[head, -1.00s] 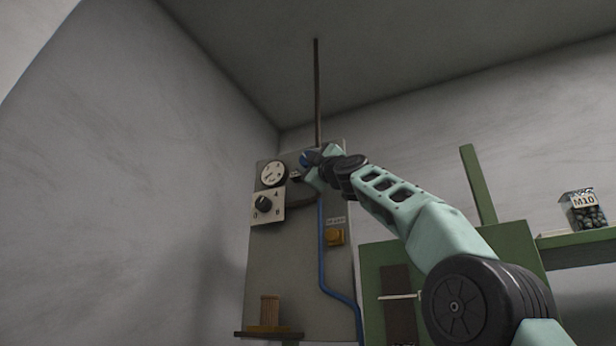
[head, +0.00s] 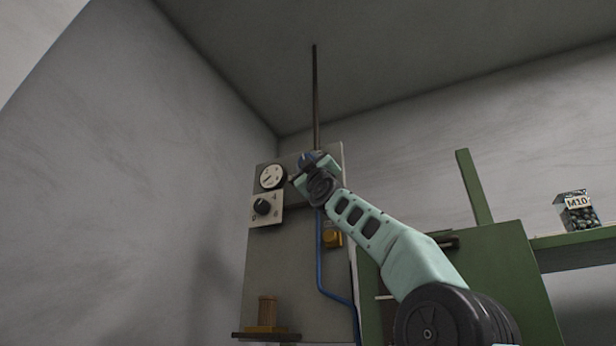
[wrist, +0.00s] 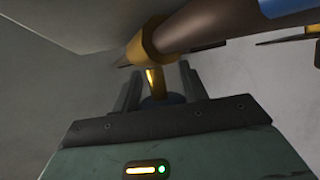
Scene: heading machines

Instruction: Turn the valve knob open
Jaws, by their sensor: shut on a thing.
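The valve sits on a brown pipe (head: 315,95) at the top of the grey panel (head: 275,240). In the wrist view, the brass valve body (wrist: 147,42) wraps the pipe, and a brass stem (wrist: 154,78) runs from it towards my gripper. The blue valve knob (wrist: 162,101) is at the stem's end, between my fingers and partly hidden by the gripper's base. My gripper (wrist: 158,76) is shut on it. In the head view, my wrist covers most of the valve, with a bit of blue showing behind it.
A round gauge (head: 272,176) and a black dial (head: 262,207) are left of my gripper. A yellow box (head: 332,238) and a blue hose (head: 320,265) are below. A green cabinet (head: 490,275) and an M10 jar (head: 576,212) are to the right.

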